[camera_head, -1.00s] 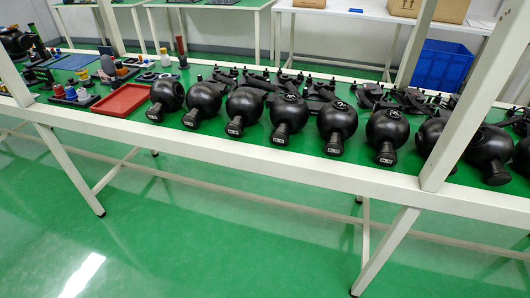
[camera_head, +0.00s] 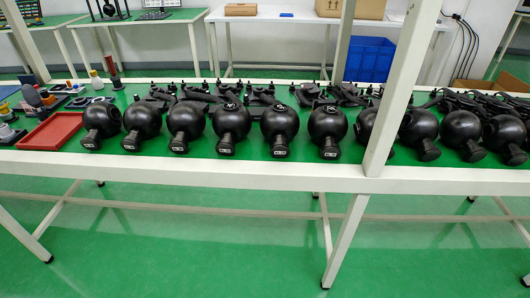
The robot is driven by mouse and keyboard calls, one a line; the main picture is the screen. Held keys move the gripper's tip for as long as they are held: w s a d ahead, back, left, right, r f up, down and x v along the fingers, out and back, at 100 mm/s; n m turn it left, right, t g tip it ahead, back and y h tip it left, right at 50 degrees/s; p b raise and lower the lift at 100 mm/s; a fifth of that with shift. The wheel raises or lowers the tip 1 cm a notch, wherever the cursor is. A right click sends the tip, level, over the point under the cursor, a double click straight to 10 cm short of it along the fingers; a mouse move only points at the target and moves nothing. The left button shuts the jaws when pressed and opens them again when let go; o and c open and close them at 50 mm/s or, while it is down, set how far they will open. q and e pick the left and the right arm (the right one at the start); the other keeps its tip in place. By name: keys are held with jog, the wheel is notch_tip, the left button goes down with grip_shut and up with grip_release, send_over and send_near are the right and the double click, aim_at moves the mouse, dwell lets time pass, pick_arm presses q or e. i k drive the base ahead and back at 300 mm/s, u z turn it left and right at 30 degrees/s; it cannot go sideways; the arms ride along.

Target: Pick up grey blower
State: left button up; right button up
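I cannot clearly pick out a grey blower. A small grey upright item (camera_head: 31,96) stands among small parts at the left end of the green-topped table (camera_head: 290,152); it is too small to tell what it is. Several round black units (camera_head: 279,124) with short necks stand in a row along the table's front edge. Neither of my grippers is in view.
A red tray (camera_head: 50,131) lies left of the black units. Black bracket-like parts (camera_head: 260,96) lie behind them. A blue bin (camera_head: 369,60) and cardboard boxes (camera_head: 351,8) are behind. Green floor in front is clear.

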aim_at(30, 94)
jog(key=u, duration=1.25)
